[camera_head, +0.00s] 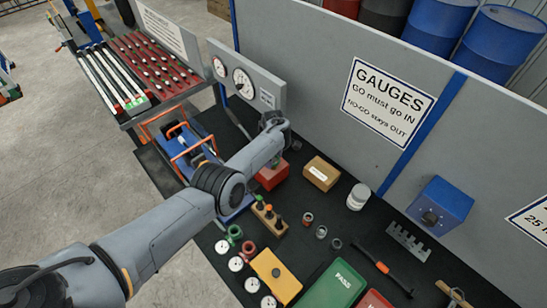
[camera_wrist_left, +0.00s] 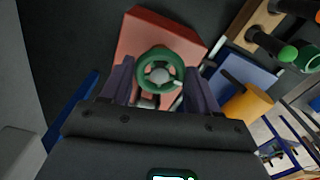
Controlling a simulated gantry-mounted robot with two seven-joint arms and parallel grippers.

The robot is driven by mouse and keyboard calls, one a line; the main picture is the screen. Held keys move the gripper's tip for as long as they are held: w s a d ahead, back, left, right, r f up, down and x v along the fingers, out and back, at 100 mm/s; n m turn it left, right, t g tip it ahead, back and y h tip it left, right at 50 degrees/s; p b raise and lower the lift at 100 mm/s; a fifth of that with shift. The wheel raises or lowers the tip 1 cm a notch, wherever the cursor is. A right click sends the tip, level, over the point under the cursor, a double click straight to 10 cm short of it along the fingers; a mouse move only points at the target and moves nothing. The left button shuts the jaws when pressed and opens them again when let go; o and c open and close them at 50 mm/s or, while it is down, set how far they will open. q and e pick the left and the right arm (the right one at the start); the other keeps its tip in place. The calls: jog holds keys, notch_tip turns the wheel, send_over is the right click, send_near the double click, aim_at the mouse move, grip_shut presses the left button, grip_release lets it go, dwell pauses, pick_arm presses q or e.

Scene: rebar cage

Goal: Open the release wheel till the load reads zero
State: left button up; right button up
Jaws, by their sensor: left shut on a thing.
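The release wheel (camera_wrist_left: 160,70) is a green ring with a pale hub on top of a red box (camera_wrist_left: 150,38) in the left wrist view. My left gripper (camera_wrist_left: 159,84) has its two dark fingers on opposite sides of the wheel, shut on it. In the head view the red box (camera_head: 270,178) is partly behind my left arm, and the wheel is hidden. Two round white gauges, a smaller one (camera_head: 219,67) and a larger one (camera_head: 243,84), are on a grey panel; their readings are too small to tell. My right gripper is not in view.
A blue fixture with orange handles (camera_head: 185,150) stands left of the arm. A cardboard box (camera_head: 321,174), a white jar (camera_head: 358,197) and a wooden block with coloured plugs (camera_head: 268,217) are near the red box. A green case (camera_head: 334,288) lies in front.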

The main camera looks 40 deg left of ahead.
pick_arm(q)
jog(key=o, duration=1.1)
jog(key=shift+c, duration=0.2)
jog(key=shift+r, duration=0.1)
notch_tip(320, 180, up, 11)
jog(key=p, duration=0.3)
jog(key=shift+f, duration=0.2)
